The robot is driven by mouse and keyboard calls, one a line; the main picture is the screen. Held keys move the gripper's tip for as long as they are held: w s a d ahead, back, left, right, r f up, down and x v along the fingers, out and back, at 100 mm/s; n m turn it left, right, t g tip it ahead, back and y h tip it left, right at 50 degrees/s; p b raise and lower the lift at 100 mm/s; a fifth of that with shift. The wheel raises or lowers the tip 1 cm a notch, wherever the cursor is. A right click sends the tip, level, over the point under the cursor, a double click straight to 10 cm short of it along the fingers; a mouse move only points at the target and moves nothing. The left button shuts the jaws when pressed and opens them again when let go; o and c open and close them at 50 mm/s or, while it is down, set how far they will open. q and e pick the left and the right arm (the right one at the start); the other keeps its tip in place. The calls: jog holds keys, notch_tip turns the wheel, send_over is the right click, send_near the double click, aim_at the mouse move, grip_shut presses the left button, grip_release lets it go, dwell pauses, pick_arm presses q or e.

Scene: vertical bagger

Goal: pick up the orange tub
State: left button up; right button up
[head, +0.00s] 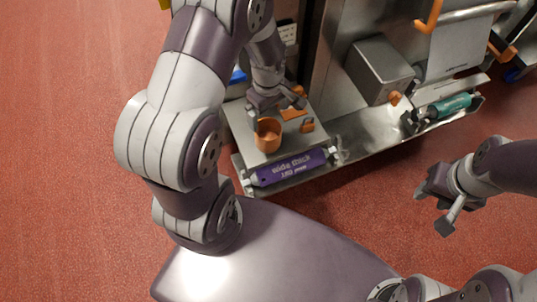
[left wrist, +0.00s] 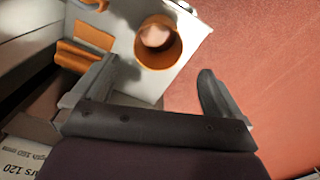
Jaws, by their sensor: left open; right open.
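The orange tub (head: 267,135) stands upright on a light metal shelf (head: 251,157) at the front of the machine. In the left wrist view the tub (left wrist: 174,60) is seen from above, with something pale inside it. My left gripper (head: 277,102) is open just behind the tub in the head view. In the left wrist view the open fingers of the left gripper (left wrist: 155,85) lie below the tub in the picture, with the tub in line with the gap between them; contact cannot be told. My right gripper (head: 438,208) is open and empty over the red floor, away from the shelf.
Orange parts (head: 307,126) lie on the shelf right of the tub. A purple labelled bar (head: 290,167) runs along the shelf's front. A grey metal box (head: 380,70) and a teal roll (head: 449,107) stand to the right. The red floor (head: 380,190) in front is clear.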

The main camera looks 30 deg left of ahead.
pick_arm(q)
jog(key=b, duration=0.3)
send_over(268, 138)
jog(key=s+d, duration=0.1)
jog(key=shift+n, duration=0.4)
jog(key=f, duration=0.9)
jog(key=shift+s+f, duration=0.2)
jog(key=shift+f, duration=0.1)
jog(key=f+b, duration=0.1)
jog(key=f, duration=0.4)
jog(key=shift+w+a+b, duration=0.15)
jog(key=shift+a+b, duration=0.05)
jog(key=shift+b, duration=0.15)
jog(key=shift+r, duration=0.1)
pick_arm(e)
jog(key=f, duration=0.6)
jog(key=shift+d, duration=0.35)
pick_arm(q)
jog(key=c, duration=0.8)
pick_arm(e)
jog(key=shift+r, duration=0.1)
